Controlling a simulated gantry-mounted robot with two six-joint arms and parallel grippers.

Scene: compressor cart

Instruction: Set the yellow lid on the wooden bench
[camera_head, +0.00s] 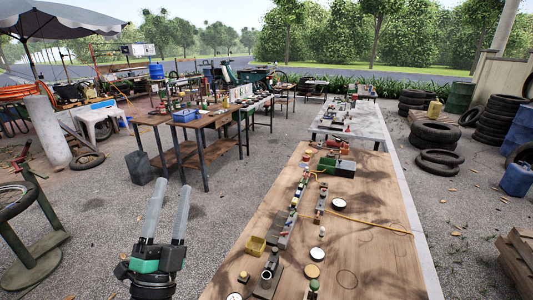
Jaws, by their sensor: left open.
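The wooden bench (376,190) runs from the bottom of the view away from me, right of centre. My left gripper (170,188) is at the lower left, over the gravel and left of the bench. Its two grey fingers point up and away, apart, with nothing between them. It is well clear of the disc. My right gripper is not in view.
The bench's right side is mostly clear. Another wooden table (205,121) stands farther back left.

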